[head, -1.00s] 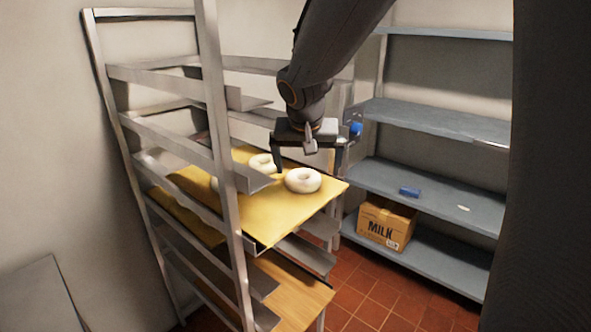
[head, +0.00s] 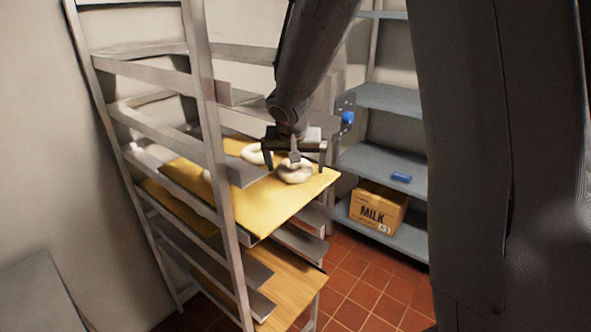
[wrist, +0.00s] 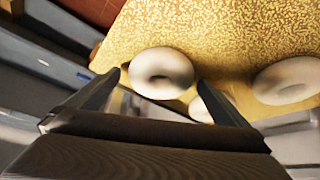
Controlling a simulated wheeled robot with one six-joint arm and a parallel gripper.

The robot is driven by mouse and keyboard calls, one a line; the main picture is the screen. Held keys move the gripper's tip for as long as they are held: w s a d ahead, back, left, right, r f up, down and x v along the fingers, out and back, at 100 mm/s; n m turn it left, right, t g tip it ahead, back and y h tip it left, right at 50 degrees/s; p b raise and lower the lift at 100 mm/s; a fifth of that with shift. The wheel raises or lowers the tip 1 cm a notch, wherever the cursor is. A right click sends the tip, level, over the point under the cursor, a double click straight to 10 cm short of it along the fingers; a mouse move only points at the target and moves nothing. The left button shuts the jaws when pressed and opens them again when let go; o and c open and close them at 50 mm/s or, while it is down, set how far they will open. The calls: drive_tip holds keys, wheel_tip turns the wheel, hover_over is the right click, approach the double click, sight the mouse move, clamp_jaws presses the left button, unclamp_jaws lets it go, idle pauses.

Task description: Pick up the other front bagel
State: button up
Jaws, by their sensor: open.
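A pale, ring-shaped bagel (head: 296,172) lies on a yellow-covered board (head: 268,208) in the rack, near the board's right corner. Another bagel (head: 254,153) lies behind it to the left. My gripper (head: 295,168) is open above the front bagel, its fingers spread to either side of it in the head view. In the wrist view the front bagel (wrist: 161,73) shows between and beyond the two fingertips (wrist: 158,80), with no clear contact. A second bagel (wrist: 288,80) is at the right, and a third (wrist: 212,104) is partly hidden behind the right finger.
The metal rack's upright (head: 213,130) and side rails stand left of my gripper. A lower wooden board (head: 290,285) sits beneath. Grey shelves (head: 385,156) with a blue item (head: 401,177) and a milk box (head: 378,207) stand at the right.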

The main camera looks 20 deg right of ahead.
drive_tip(key=c, duration=1.1)
drive_tip(key=shift+r, duration=0.1)
